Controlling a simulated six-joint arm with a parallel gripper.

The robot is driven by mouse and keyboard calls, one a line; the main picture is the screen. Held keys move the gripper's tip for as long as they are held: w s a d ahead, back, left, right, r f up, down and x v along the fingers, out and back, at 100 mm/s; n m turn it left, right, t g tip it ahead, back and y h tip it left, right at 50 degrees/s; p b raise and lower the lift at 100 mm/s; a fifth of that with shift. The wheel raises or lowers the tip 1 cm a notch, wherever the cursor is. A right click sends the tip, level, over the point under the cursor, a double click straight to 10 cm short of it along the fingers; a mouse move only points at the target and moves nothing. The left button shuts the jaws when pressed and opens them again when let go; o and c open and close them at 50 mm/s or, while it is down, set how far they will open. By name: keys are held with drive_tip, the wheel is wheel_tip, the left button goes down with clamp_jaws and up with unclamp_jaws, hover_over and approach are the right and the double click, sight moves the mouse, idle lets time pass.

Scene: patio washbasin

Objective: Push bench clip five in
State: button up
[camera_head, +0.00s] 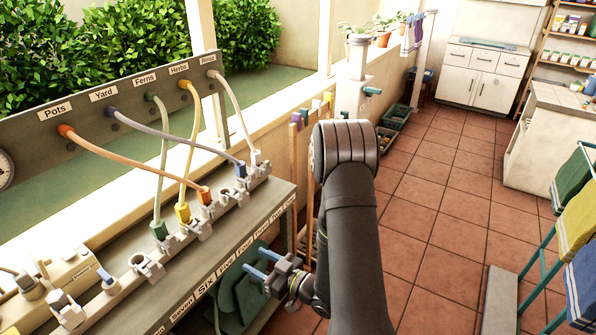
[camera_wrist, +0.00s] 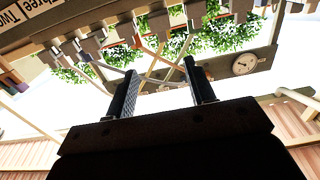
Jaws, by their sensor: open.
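The clip rail (camera_head: 128,276) runs along the grey bench, with several light clips on it. The bench's front edge carries name labels, among them a Five label (camera_head: 226,267). A yellow hose end (camera_head: 183,212) and an orange hose end (camera_head: 205,196) sit farther along. My gripper (camera_head: 253,263) is open and empty, just off the bench's front edge by the Four and Five labels. Its fingers show apart in the wrist view (camera_wrist: 160,88).
Hoses cross above the rail from the labelled back panel (camera_head: 88,106). A blue hose end (camera_head: 240,170) and a white one (camera_head: 256,158) sit at the far end. A beige device (camera_head: 72,277) stands at the near left. The tiled floor (camera_head: 430,210) right of my arm is open.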

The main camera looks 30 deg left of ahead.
drive_tip(key=c, duration=0.7)
drive_tip(key=shift+a+m, duration=0.1)
drive_tip(key=shift+m, duration=0.4)
clamp_jaws()
drive_tip(key=a+r+m, duration=0.1)
drive_tip(key=m, duration=0.4)
drive_tip(key=a+m, duration=0.1)
drive_tip(key=m, duration=0.5)
drive_tip(key=r+m, duration=0.1)
drive_tip(key=m, duration=0.5)
drive_tip(key=shift+w+a+r, duration=0.1)
drive_tip(key=shift+a+r, duration=0.2)
drive_tip(key=shift+a, duration=0.1)
